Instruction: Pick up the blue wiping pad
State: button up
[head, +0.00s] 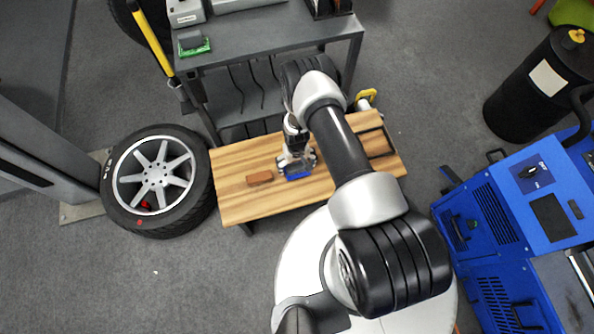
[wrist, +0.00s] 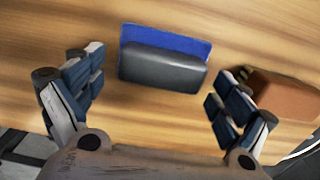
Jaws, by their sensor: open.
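The blue wiping pad (head: 298,176) lies on the wooden bench top. In the wrist view the pad (wrist: 185,42) shows as a flat blue sheet with a dark grey rounded grip (wrist: 163,68) on it. My gripper (head: 297,164) is above the bench at the pad. In the wrist view my gripper (wrist: 155,90) is open, with one finger to the left and one to the right of the pad's grip. The fingers do not touch it. My gripper and arm hide part of the pad in the head view.
A brown block (head: 259,178) lies on the bench (head: 235,205) left of the pad; in the wrist view the block (wrist: 285,95) is close to my right finger. A wheel (head: 158,180) is left of the bench. A grey cart (head: 270,35) stands behind. A blue machine (head: 500,215) is right.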

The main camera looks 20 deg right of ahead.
aim_at(296, 165)
jog(key=shift+f, duration=0.2)
jog(key=c, duration=1.3)
jog(key=shift+o, duration=0.2)
notch_tip(296, 165, up, 20)
jog(key=p, duration=0.7)
